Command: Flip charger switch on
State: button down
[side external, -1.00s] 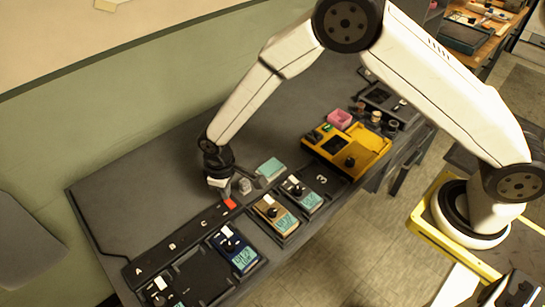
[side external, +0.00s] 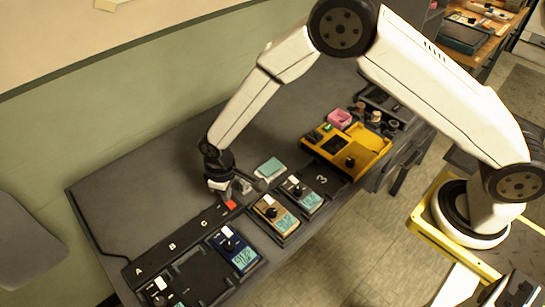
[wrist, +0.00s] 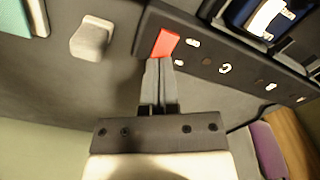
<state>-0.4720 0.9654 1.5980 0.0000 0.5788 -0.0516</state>
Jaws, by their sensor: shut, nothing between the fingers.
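The red switch (side external: 230,204) sits at the end of the black strip lettered A, B, C. It also shows in the wrist view (wrist: 164,43) as a red rocker beside small white marks. Which way it is tipped cannot be told. My gripper (side external: 229,196) points down at the strip's end, right by the switch. In the wrist view its fingers (wrist: 158,62) are shut together and empty, with the tips at the near edge of the red switch. Whether they touch it cannot be told.
A pale grey block (wrist: 91,38) lies beside the strip, near my fingers. Blue (side external: 235,250) and tan (side external: 276,214) meters sit in the black charger row (side external: 178,272). A yellow tray (side external: 368,158) stands at the right. The grey bench left of the strip is clear.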

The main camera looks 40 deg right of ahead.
jog(key=shift+f, duration=0.45)
dwell(0.5)
jog(key=shift+r, duration=0.1)
jog(key=shift+r, duration=3.4)
